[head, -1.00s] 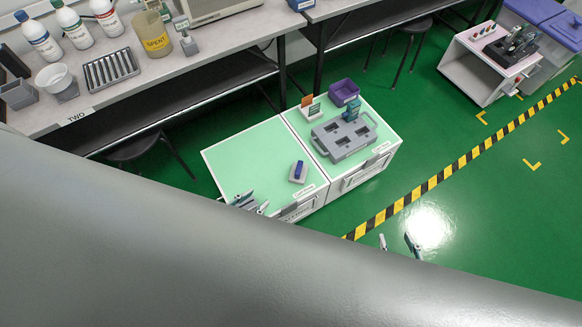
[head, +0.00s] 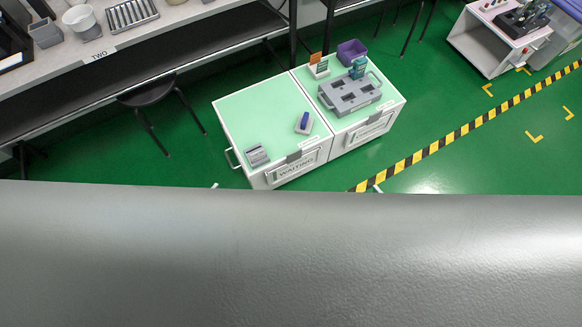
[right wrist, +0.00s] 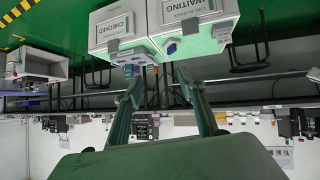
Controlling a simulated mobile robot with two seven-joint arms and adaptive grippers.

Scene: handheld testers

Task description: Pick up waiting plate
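The white waiting plate (head: 296,167), lettered WAITING, is on the front of the left green-topped cabinet. It also shows upside down at the top of the right wrist view (right wrist: 194,12). My right gripper (right wrist: 160,85) is open and empty, its two fingers apart and pointing towards the cabinets. In the head view only a small tip of it (head: 378,188) shows beyond my grey body. A small pale tip of my left gripper (head: 215,185) shows left of the cabinet; the rest is hidden, so its opening cannot be told.
A grey tester (head: 257,155) and a blue device on a pale base (head: 304,123) stand on the left cabinet. The right cabinet bears a grey tray (head: 350,95) and purple bin (head: 352,50). A stool (head: 147,92) stands left.

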